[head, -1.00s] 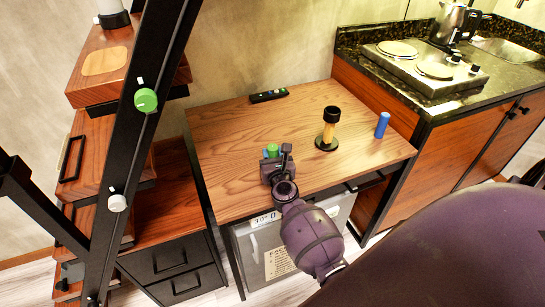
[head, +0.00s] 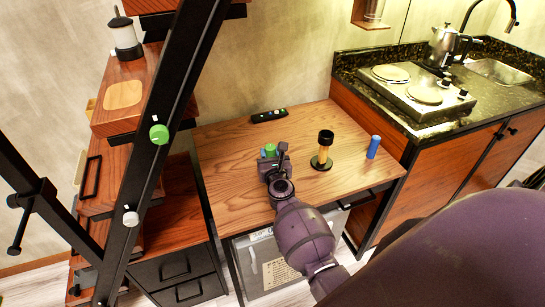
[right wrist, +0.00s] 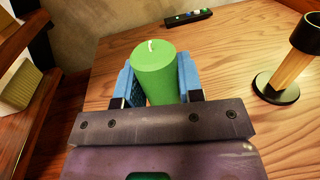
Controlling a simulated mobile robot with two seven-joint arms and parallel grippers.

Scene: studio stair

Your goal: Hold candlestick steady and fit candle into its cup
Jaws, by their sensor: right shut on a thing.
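The green candle (head: 270,149), with a white wick, is upright between the blue finger pads of my right gripper (right wrist: 157,82). The gripper (head: 275,158) is shut on it over the left part of the wooden table (head: 235,165). The candle's lower end is hidden, so I cannot tell whether it touches the table. The candlestick (head: 324,153) stands upright to the right of the gripper, apart from it. It has a round black base, a wooden stem and a black cup. It also shows at the right edge of the right wrist view (right wrist: 290,72). My left gripper is not in view.
A blue cylinder (head: 373,147) stands right of the candlestick. A black remote (head: 269,116) lies at the table's back edge. A black metal frame (head: 160,110) with knobs rises at left, before wooden stair boxes. A counter with a hotplate (head: 418,91) stands at right.

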